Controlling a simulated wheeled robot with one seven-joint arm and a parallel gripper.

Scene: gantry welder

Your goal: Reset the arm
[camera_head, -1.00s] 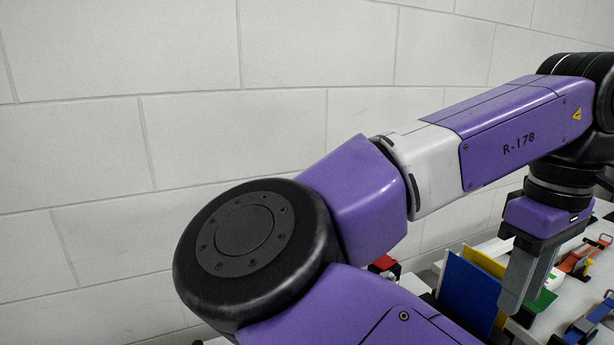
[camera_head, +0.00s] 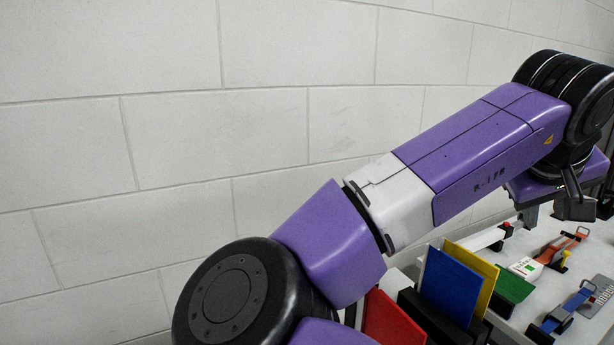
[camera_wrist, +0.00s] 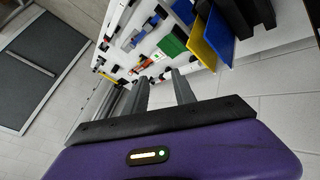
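My arm (camera_head: 470,150), purple with a white section, spans the head view from the lower middle up to the right, bent down at its far end. My gripper shows in the wrist view (camera_wrist: 158,78) with its two grey fingers apart and no object seen between them. In the head view it is partly hidden behind the wrist at the right edge, above the white worktable (camera_head: 560,255).
Red (camera_head: 390,318), blue (camera_head: 450,287) and yellow (camera_head: 483,280) panels stand upright near my forearm. A green piece (camera_head: 513,287), an orange clamp (camera_head: 563,246) and a blue clamp (camera_head: 572,305) are on the table. A block wall (camera_head: 260,110) stands behind my arm.

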